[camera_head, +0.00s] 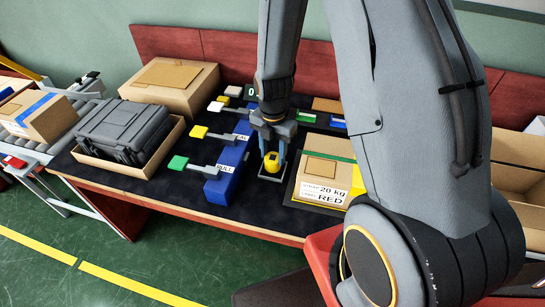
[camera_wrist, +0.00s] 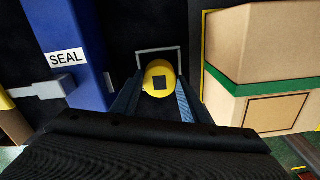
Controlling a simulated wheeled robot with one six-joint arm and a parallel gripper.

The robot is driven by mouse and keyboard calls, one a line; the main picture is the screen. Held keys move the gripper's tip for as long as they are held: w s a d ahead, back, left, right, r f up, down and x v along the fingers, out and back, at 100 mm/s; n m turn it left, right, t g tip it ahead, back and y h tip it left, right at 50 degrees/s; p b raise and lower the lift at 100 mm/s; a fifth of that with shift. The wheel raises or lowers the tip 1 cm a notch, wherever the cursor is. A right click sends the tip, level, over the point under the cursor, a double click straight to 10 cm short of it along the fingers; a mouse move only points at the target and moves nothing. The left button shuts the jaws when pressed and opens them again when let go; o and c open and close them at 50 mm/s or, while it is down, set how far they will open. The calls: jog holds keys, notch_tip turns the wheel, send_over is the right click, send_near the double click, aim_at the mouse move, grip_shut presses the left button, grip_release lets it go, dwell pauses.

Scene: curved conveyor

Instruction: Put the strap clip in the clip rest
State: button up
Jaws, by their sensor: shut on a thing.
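My gripper (camera_head: 272,152) points down at the table, shut on a rounded yellow piece with a dark square on it, which looks like the strap clip (camera_head: 271,162). In the wrist view the clip (camera_wrist: 158,78) sits between the two fingers. A thin pale rectangular outline (camera_wrist: 139,60) shows around and behind the clip on the dark table; it looks like the clip rest. The clip appears to be within or just above this outline; I cannot tell whether it touches the table.
A blue block (camera_head: 228,170) with labelled levers stands close left of my gripper. A strapped carton (camera_head: 324,170) stands close right. A grey case in an open box (camera_head: 128,135) lies further left, with a large carton (camera_head: 170,85) behind. Small coloured blocks lie at the back.

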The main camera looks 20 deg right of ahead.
aim_at(273, 156)
jog(key=shift+f, duration=1.05)
jog(key=shift+f, duration=0.1)
jog(key=o, duration=1.2)
notch_tip(273, 156, up, 11)
jog(key=b, duration=0.2)
jog(key=s+r+m, duration=0.2)
jog(key=s+m, duration=0.1)
jog(key=m, duration=0.5)
jog(key=s+r+m+t, duration=0.1)
jog(key=s+r+m, duration=0.2)
jog(key=m, duration=0.6)
jog(key=s+r+m, duration=0.2)
jog(key=s+m, duration=0.3)
jog(key=m, duration=0.4)
jog(key=shift+a+r+b, duration=0.15)
jog(key=shift+b, duration=0.15)
